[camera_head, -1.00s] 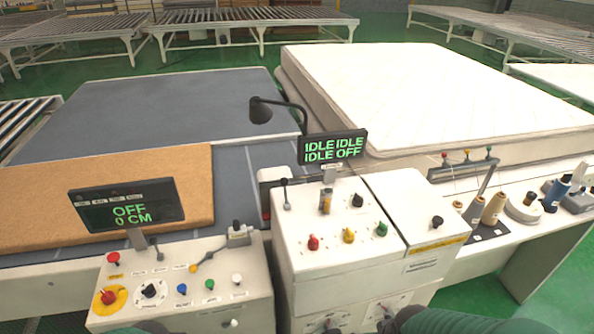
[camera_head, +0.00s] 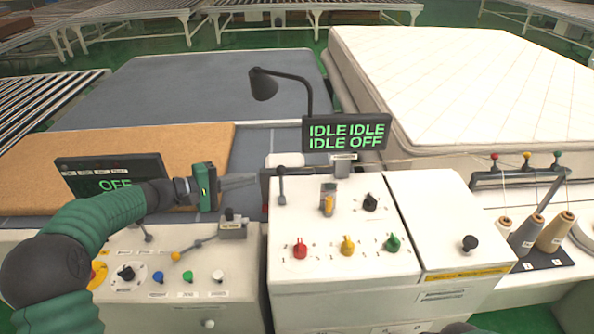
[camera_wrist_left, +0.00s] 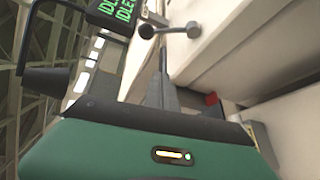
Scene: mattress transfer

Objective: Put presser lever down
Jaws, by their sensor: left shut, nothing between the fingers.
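A small dark lever (camera_head: 281,184) with a ball knob stands upright at the left rear edge of the white sewing console (camera_head: 345,250); I take it to be the presser lever. It also shows in the left wrist view (camera_wrist_left: 169,29), just beyond the fingertips. My left gripper (camera_head: 250,180) is shut and empty. Its fingers point right toward the lever, with a small gap in the head view; I cannot tell if they touch. The fingers show in the left wrist view (camera_wrist_left: 163,92) too.
A display (camera_head: 347,132) reading IDLE and OFF and a black lamp (camera_head: 264,84) stand behind the lever. Red (camera_head: 300,248), yellow and green knobs sit in front. A lower control panel (camera_head: 190,270) lies under my left arm. A white mattress (camera_head: 470,80) lies at the right rear.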

